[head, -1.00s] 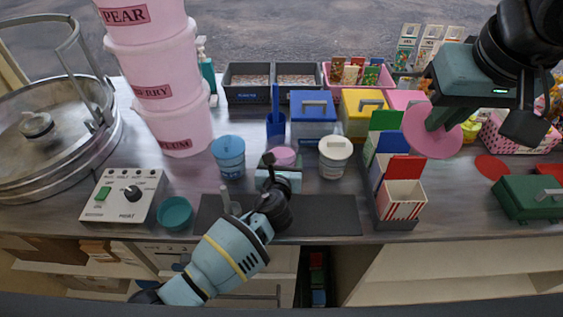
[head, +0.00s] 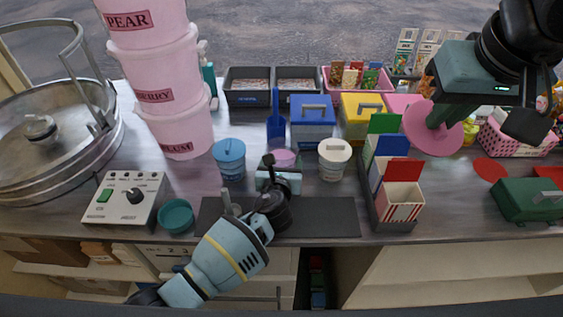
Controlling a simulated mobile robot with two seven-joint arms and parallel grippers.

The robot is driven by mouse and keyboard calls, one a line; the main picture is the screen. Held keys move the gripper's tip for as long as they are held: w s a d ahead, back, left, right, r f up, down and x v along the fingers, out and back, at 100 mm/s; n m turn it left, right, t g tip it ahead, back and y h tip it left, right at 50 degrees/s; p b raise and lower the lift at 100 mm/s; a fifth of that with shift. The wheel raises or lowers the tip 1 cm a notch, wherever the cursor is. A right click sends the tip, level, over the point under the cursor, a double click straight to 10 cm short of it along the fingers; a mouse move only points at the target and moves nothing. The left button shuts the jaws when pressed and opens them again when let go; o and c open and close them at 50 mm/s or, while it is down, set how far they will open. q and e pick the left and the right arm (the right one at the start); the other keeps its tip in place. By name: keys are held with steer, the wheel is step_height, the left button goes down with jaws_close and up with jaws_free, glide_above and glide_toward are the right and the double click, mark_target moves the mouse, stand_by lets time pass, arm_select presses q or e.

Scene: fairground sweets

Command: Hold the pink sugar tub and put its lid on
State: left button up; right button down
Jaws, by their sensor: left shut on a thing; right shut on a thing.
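The pink sugar tub (head: 284,157) stands on the counter, with only its upper part showing behind my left gripper (head: 271,168). My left gripper is shut on the tub from the front; the fingertips are partly hidden by the wrist. The round pink lid (head: 427,133) is in my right gripper (head: 441,114), which is shut on it. The lid is held tilted, its broad face towards the camera, above the counter well to the right of the tub and apart from it.
A blue-lidded tub (head: 229,159) and a white-lidded tub (head: 334,160) flank the pink tub closely. Blue (head: 312,128) and yellow (head: 359,117) boxes stand behind. A dark mat (head: 325,217) lies in front.

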mark_target(281, 159)
arm_select(q)
steer(key=shift+r, duration=0.35)
arm_select(e)
steer(key=shift+r, duration=0.1)
arm_select(q)
steer(key=shift+w+r+p, duration=0.1)
steer(key=shift+r+p, duration=0.3)
steer(key=shift+r, duration=0.95)
arm_select(e)
steer(key=shift+s+r+t, duration=0.15)
steer(key=shift+s+r, duration=0.05)
steer(key=shift+r, duration=0.35)
steer(key=shift+s+r+t, duration=0.15)
steer(key=shift+s+r, duration=0.05)
steer(key=shift+r, duration=0.35)
arm_select(q)
steer(key=shift+r, duration=1.05)
arm_select(e)
steer(key=shift+f, duration=0.15)
